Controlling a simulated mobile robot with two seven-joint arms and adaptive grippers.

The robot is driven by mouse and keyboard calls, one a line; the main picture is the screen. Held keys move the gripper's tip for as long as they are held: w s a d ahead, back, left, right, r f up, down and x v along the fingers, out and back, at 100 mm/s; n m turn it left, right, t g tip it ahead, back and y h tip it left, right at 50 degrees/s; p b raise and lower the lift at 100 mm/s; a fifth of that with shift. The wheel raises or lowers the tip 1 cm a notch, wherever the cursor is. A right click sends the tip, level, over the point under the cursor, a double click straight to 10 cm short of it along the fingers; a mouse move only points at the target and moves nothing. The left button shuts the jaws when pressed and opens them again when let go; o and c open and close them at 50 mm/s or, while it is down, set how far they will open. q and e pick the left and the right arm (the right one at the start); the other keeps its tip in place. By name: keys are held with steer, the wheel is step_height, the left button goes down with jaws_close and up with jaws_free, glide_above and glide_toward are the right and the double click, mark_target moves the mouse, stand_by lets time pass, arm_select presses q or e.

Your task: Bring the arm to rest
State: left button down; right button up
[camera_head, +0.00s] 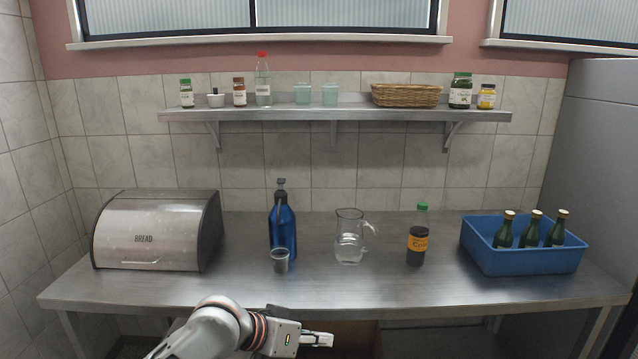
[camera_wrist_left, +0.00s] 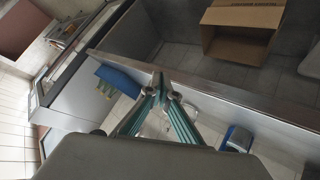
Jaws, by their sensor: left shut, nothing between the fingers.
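My left arm comes in from the bottom left of the head view. Its gripper (camera_head: 319,339) is below and in front of the steel table's front edge, pointing right. In the left wrist view its fingertips (camera_wrist_left: 160,84) meet, and it is shut with nothing between them. The gripper is apart from everything on the table. My right gripper shows in neither view.
The steel table (camera_head: 350,292) bears a bread box (camera_head: 150,232), a blue bottle (camera_head: 283,228), a metal cup (camera_head: 280,262), a glass jug (camera_head: 348,240), a cola bottle (camera_head: 417,240) and a blue crate (camera_head: 530,262) with green bottles. A cardboard box (camera_wrist_left: 240,30) stands below.

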arm_select(q)
steer(key=s+a+f+n+t, duration=0.2)
steer(key=s+a+f+t, duration=0.15)
steer(key=f, duration=0.75)
steer(key=s+a+f+t+y, duration=0.1)
steer(key=s+a+f+y, duration=0.6)
steer(key=s+a+f, duration=1)
steer(key=s+a, duration=0.2)
steer(key=s, duration=0.2)
steer(key=shift+a, duration=0.2)
